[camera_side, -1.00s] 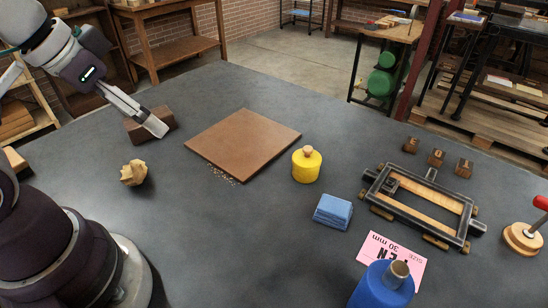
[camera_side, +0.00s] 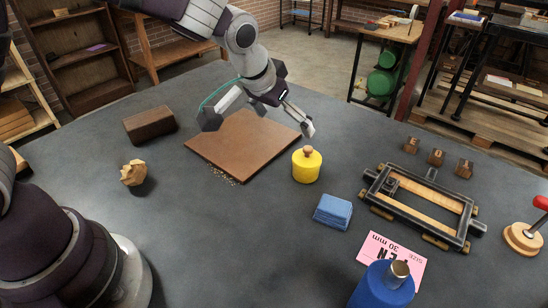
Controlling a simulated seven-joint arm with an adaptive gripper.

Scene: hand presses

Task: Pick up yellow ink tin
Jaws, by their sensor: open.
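The yellow ink tin (camera_side: 307,168) stands upright on the dark table, a short, round tin with a wooden knob on top. It is just right of the brown board's near right corner. My gripper (camera_side: 255,126) is open and empty above the brown board (camera_side: 236,156), up and to the left of the tin. Its right finger is close to the tin in the picture, above it and apart from it. Part of the board is hidden behind the fingers.
A metal frame (camera_side: 419,206) and small wooden blocks (camera_side: 436,157) are farther right. A dark brown block (camera_side: 149,125) and crumpled lump (camera_side: 133,173) are left.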

